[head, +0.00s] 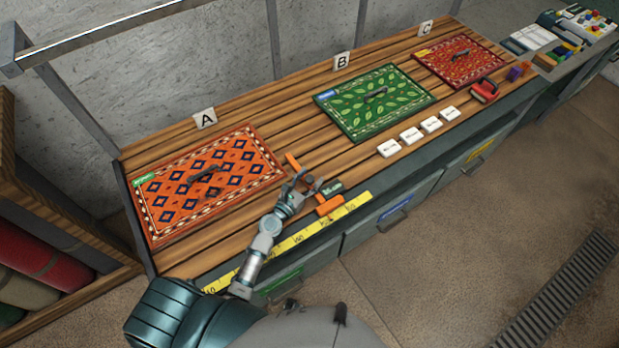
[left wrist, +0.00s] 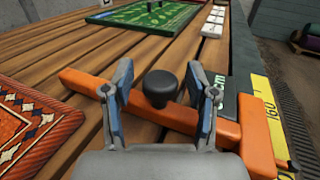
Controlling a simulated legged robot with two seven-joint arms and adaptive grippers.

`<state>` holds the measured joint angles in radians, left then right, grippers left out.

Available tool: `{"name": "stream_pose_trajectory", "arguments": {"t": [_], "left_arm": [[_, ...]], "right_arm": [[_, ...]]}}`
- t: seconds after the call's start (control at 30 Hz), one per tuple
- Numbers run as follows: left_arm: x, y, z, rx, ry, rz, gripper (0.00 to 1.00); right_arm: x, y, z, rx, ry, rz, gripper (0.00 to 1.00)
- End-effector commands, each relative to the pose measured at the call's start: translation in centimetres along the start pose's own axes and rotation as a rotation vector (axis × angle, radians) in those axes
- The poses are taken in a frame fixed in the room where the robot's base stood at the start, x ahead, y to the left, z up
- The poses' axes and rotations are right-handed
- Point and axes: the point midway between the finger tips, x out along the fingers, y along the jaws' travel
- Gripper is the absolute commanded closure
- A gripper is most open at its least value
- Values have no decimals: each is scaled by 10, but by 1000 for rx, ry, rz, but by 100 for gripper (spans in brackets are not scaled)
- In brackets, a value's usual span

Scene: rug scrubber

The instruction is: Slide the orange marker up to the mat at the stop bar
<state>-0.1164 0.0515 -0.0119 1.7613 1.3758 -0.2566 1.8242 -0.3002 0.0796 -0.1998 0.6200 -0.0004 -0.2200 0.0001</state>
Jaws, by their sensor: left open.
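The orange marker is a long bar (left wrist: 85,84) with a black knob (left wrist: 160,86) on it and an orange block (head: 329,206) at the yellow ruler. In the head view the bar's far end (head: 293,161) shows beyond my left gripper (head: 306,184). In the left wrist view my left gripper (left wrist: 162,100) is open, one finger on each side of the knob; contact is unclear. The red-orange mat with blue diamonds (head: 215,180) lies left of the bar by sign A, with a gap between. It shows at left in the wrist view (left wrist: 30,125). I cannot identify a stop bar. My right gripper is not in view.
The yellow ruler (head: 290,242) runs along the bench's front edge. A dark green labelled block (head: 331,188) sits beside the marker. A green mat (head: 375,103), a red mat (head: 458,60) and several white tags (head: 411,136) lie to the right. Bare slats separate the mats.

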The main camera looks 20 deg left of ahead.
Motion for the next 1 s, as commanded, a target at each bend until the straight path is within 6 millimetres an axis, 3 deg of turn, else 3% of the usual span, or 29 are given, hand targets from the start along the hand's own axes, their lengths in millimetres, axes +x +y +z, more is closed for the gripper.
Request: {"name": "stream_pose_trajectory", "arguments": {"t": [0.17, 0.4, 0.9, 0.93, 1.0], "left_arm": [[0, 0, 0, 0, 0, 0, 42], [0, 0, 0, 1, 0, 0, 92], [-13, 6, 0, 2, 0, 1, 91], [-13, 6, 0, 2, 0, 1, 61], [-13, 6, 0, 1, 0, 1, 44]], "right_arm": [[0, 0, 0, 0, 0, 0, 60], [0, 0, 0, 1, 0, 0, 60], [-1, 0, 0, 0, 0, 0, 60], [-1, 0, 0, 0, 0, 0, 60], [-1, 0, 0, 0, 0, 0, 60]]}}
